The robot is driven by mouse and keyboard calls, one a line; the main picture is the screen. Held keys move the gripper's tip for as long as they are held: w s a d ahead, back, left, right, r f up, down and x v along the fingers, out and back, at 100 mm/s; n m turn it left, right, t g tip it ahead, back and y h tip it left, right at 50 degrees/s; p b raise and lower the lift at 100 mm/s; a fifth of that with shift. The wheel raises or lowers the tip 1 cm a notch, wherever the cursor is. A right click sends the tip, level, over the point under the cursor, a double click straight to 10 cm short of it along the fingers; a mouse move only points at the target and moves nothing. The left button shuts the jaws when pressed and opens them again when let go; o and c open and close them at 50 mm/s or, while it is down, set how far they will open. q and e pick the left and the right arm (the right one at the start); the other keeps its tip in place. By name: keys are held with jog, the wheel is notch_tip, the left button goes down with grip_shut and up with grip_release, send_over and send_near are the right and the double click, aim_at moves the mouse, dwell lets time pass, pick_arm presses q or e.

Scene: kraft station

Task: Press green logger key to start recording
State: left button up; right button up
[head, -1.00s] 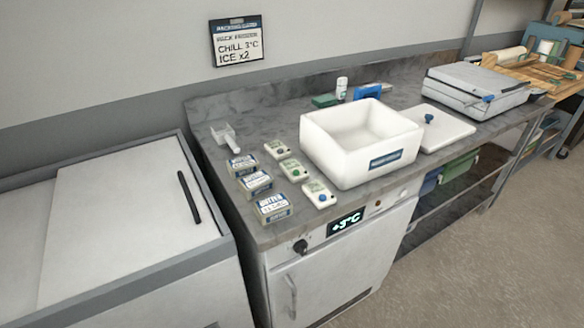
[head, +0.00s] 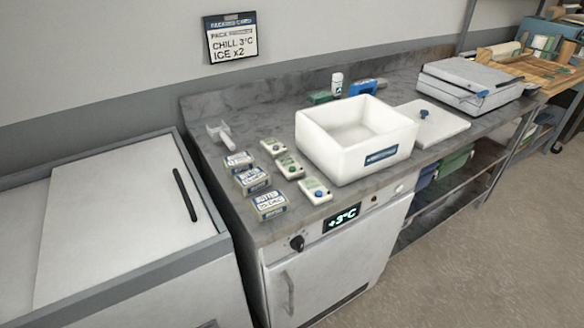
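Three small white loggers lie in a slanting row on the grey counter (head: 240,150), left of the white box. The middle logger (head: 289,165) has a key that looks green. The front logger (head: 315,190) has a blue key, and the back logger (head: 273,147) has a small dark key whose colour I cannot tell. Each logger also has a small greenish display. Neither of my grippers is in view.
Several labelled packs (head: 253,180) sit left of the loggers. An open white box (head: 355,140) stands close on their right, with its lid (head: 440,128) beyond. A pale scoop-like item (head: 220,134) lies behind. A fridge (head: 325,275) is below; a chest freezer (head: 120,220) stands left.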

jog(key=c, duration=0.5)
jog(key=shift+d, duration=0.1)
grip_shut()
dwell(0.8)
